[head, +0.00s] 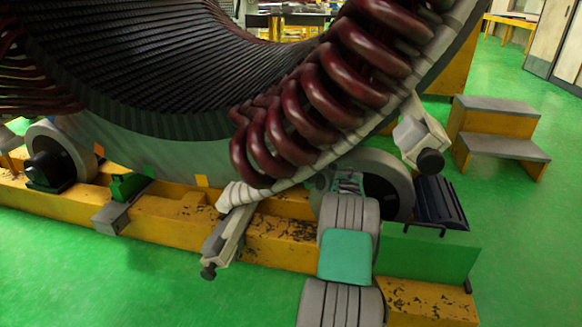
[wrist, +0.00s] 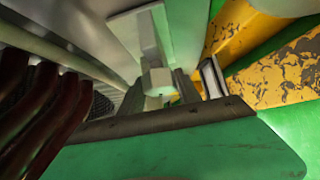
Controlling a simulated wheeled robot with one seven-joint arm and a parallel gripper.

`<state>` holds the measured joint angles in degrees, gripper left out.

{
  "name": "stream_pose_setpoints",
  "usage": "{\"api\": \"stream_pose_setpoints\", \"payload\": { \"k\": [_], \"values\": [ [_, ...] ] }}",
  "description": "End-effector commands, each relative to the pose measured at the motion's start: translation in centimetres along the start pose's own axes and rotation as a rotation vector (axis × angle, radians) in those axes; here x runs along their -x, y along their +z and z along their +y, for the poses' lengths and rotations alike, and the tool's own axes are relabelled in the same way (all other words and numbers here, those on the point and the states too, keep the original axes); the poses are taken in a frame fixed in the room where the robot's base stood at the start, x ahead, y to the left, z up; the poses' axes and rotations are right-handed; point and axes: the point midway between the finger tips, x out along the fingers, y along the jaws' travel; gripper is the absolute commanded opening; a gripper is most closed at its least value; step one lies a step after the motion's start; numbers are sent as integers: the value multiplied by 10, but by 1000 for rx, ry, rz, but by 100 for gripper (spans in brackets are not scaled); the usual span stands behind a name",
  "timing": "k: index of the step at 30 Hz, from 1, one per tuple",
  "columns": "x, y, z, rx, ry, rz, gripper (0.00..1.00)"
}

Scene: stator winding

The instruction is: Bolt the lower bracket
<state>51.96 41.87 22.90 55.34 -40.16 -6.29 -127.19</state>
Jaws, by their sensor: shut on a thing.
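The lower bracket is most likely the pale grey bracket (head: 232,232) at the lower end of the wrapped support, with a dark knob-like end. My gripper (head: 347,183) is at the end of my grey arm, right of that bracket and in front of a round grey roller. In the wrist view my gripper (wrist: 183,88) is shut on a small part, mostly hidden, which I cannot identify surely. A pale block with a faceted end (wrist: 158,78) shows there; I cannot tell whether it is held or fixed behind.
Dark red coils (head: 320,95) curve above and left of my gripper. A chipped yellow beam (head: 280,240) runs beneath. A green plate (head: 430,255) stands at right. A second bracket (head: 420,135) is higher right. Yellow steps (head: 498,130) stand beyond open green floor.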

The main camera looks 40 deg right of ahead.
Motion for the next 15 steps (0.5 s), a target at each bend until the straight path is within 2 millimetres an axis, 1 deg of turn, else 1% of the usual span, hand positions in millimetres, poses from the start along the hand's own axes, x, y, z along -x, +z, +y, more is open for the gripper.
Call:
{"api": "stream_pose_setpoints", "payload": {
  "k": [1, 8, 15],
  "values": [
    [0, 0, -3, -17, 13, 0, 0],
    [0, 0, -4, -136, 131, 0, 0],
    [-1, -1, -4, -296, 291, 1, 0]
  ]
}}
